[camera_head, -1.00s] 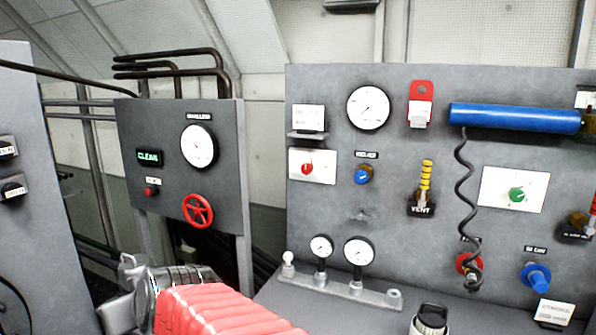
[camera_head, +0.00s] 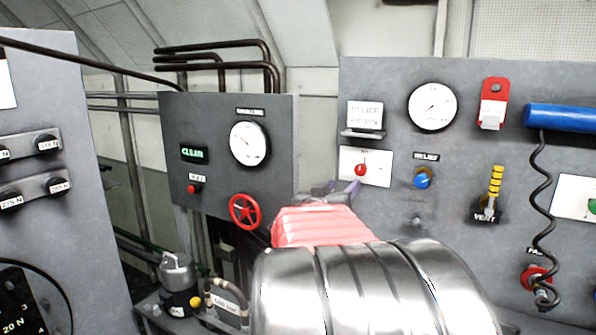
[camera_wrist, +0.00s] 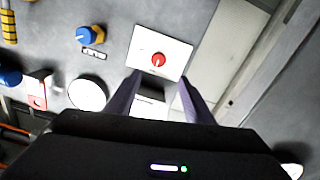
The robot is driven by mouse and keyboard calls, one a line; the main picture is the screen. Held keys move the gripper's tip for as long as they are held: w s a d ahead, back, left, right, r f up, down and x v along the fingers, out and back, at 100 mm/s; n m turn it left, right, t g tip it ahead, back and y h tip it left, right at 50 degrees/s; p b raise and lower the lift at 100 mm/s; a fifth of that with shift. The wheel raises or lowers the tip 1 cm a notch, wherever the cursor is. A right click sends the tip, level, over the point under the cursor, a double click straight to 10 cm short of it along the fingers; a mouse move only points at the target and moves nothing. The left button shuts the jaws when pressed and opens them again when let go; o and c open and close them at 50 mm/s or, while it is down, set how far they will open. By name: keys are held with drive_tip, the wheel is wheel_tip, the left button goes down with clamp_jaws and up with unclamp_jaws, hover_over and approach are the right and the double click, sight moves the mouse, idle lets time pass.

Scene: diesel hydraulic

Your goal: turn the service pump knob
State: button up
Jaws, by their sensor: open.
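A red knob (camera_head: 361,169) sits on a white plate (camera_head: 378,178) on the right grey panel, below a display card. Its label is too small to read, so I cannot tell if it is the service pump knob. My gripper (camera_head: 343,188) is just left of and below this plate in the head view, partly hidden behind my own arm. In the wrist view the red knob (camera_wrist: 158,59) lies just beyond and between the fingertips of my gripper (camera_wrist: 160,78). The fingers are apart with nothing between them, and I see no contact with the knob.
A blue relief knob (camera_head: 422,178) is right of the plate, below a round gauge (camera_head: 433,106). A red handwheel (camera_head: 244,211) is on the left panel. A blue cylinder (camera_head: 560,119) with a coiled cord and a vent valve (camera_head: 487,214) stand further right.

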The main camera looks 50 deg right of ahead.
sight(359, 171)
drive_tip(key=shift+s, duration=0.2)
drive_tip(key=shift+d, duration=0.1)
drive_tip(key=d, duration=0.4)
drive_tip(key=w+d, duration=0.1)
drive_tip(key=d, duration=0.4)
drive_tip(key=w+d, duration=0.1)
drive_tip(key=d, duration=0.3)
drive_tip(key=shift+w+d, duration=0.15)
drive_tip(key=shift+d, duration=0.1)
drive_tip(key=c, duration=1)
